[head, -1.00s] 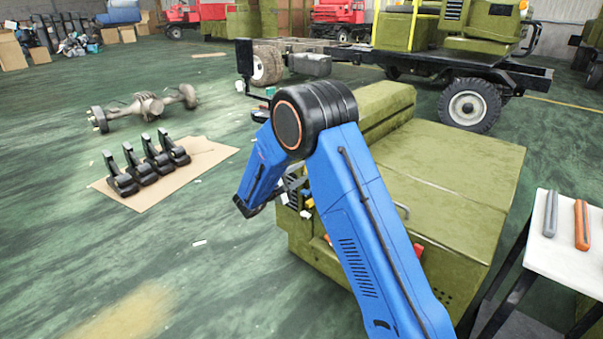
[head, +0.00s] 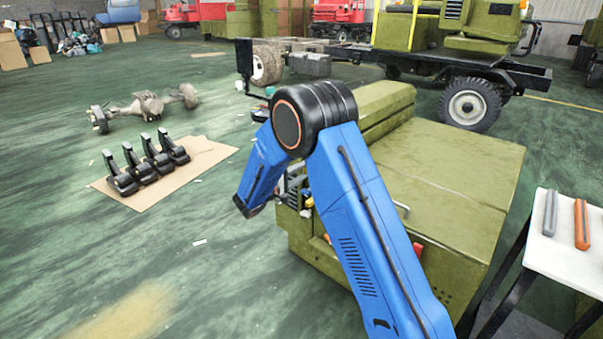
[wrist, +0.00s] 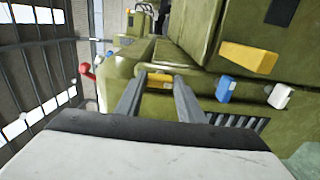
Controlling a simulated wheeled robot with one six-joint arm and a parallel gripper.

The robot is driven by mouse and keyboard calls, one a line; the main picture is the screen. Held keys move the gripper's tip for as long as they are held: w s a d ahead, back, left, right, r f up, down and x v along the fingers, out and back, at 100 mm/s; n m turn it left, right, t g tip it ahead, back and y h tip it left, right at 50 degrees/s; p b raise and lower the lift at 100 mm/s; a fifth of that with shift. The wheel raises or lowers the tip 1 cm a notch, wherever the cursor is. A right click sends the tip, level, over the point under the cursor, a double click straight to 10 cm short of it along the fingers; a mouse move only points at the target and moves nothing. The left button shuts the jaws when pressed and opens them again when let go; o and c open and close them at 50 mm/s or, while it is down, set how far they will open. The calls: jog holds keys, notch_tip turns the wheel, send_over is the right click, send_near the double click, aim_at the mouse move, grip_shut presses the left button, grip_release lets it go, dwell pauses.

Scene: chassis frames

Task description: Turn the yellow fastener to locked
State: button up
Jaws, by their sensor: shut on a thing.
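The yellow fastener (wrist: 158,80) is a small yellow piece between my fingertips in the wrist view. My gripper (wrist: 157,83) is shut on it, one grey finger on each side. The fastener sits by the olive-green housing, and its lower part is hard to make out. A larger yellow block (wrist: 248,57) is on the green panel to the right. In the head view my blue arm hides my fingertips, and only a small yellow bit (head: 308,202) shows beside the forearm.
A blue piece (wrist: 225,88) and a white piece (wrist: 280,96) stick out right of my gripper. A red knob (wrist: 87,71) is at the left. The green cabinet (head: 455,180) stands under my arm. A white table (head: 570,255) is at the right. The left floor is mostly open.

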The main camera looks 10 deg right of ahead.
jog(key=shift+f, duration=0.1)
jog(key=o, duration=1.1)
jog(key=shift+c, duration=0.2)
jog(key=v, duration=1.7)
jog(key=shift+s+a, duration=0.15)
